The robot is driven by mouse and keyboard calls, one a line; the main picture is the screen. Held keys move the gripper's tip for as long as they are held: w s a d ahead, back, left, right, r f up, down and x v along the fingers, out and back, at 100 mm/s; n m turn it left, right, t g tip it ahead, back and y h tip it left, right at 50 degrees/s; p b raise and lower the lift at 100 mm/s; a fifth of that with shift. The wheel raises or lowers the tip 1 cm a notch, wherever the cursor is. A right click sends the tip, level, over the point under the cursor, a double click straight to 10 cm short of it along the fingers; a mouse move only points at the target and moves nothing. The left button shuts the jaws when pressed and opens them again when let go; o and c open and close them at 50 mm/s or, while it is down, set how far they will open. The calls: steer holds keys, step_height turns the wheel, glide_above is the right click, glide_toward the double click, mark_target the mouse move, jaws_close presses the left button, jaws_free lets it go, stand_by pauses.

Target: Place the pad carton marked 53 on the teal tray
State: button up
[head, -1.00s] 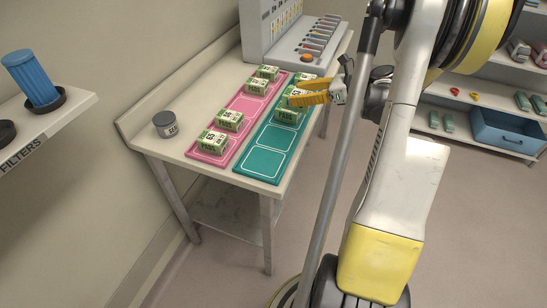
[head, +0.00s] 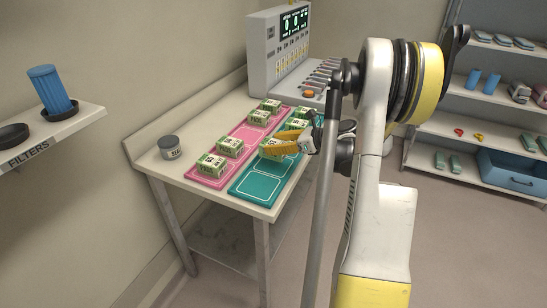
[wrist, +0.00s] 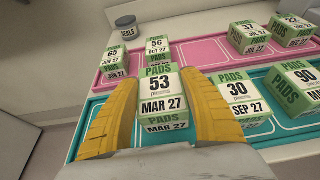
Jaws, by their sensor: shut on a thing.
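The pad carton marked 53 (wrist: 160,84) is green and white, upright between the two yellow fingers of my gripper (wrist: 158,112) in the wrist view. The fingers are shut on its sides. In the head view, my gripper (head: 280,147) is over the teal tray (head: 262,187), and the carton is partly hidden behind the fingers. I cannot tell whether its base touches the tray. The carton marked 30 (wrist: 237,91) stands on the teal tray just right of my right finger, with the carton marked 90 (wrist: 296,86) beyond it.
A pink tray (head: 236,151) beside the teal one holds several pad cartons, including 65 (wrist: 114,58), 56 (wrist: 157,48) and 37 (wrist: 249,35). A grey tub (head: 170,148) stands at the table's left. A control panel (head: 281,45) stands behind. The teal tray's front end is bare.

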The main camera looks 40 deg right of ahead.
steer(key=shift+f+b, duration=0.9)
steer(key=shift+f, duration=1.05)
steer(key=shift+f, duration=0.2)
steer(key=o, duration=1.3)
steer(key=shift+r, duration=0.15)
